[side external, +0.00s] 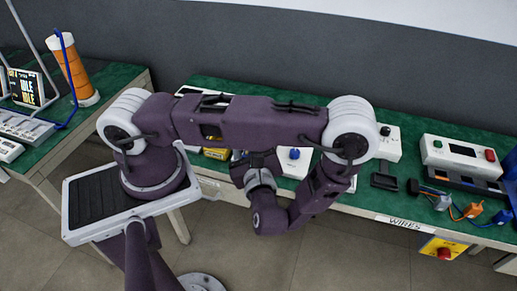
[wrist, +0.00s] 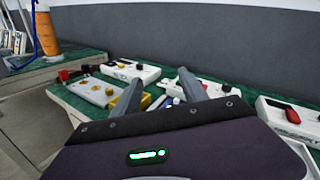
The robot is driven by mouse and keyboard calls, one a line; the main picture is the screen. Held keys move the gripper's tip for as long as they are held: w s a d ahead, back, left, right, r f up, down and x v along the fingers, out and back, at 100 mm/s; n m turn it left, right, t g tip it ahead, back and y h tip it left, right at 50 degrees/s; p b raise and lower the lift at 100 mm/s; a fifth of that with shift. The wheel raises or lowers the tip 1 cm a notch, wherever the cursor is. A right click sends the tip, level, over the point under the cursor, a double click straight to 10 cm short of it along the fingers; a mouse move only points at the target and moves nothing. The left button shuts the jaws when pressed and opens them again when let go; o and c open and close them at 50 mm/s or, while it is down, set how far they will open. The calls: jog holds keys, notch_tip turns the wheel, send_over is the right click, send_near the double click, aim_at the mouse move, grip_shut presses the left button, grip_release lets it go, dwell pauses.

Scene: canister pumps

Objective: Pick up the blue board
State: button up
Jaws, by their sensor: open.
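My gripper (wrist: 159,78) is open, with its two grey fingers apart and nothing held between them. It reaches over the green workbench in the wrist view. Small blue parts (wrist: 169,102) show low between the fingers, but they are too small and too covered for me to tell whether they belong to the blue board. In the side external view my arm covers the middle of the bench and much of my gripper (side external: 243,163). I cannot make out a clear blue board in either view.
A white box with a blue knob (side external: 295,154) stands right of my gripper. More devices (side external: 460,153), loose wires (side external: 470,211) and a yellow box with a red button (side external: 443,249) are at the right. An orange cylinder (side external: 75,68) stands on the left bench. A grey wall runs behind.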

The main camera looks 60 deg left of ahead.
jog(key=f+m+t+h, duration=0.1)
jog(key=f+m+t, duration=0.1)
jog(key=f+m, duration=0.1)
jog(key=f+m+t+h, duration=0.1)
jog(key=f+m+t, duration=0.2)
jog(key=f, duration=0.1)
jog(key=a+f+m+t+h, duration=0.1)
jog(key=f+m+t+h, duration=0.1)
jog(key=f+m+t, duration=0.1)
jog(key=shift+f, duration=0.15)
jog(key=shift+w+a+f, duration=0.15)
jog(key=shift+w+a, duration=0.05)
jog(key=x, duration=0.6)
jog(key=shift+w+r, duration=0.25)
jog(key=shift+w, duration=0.05)
grip_shut()
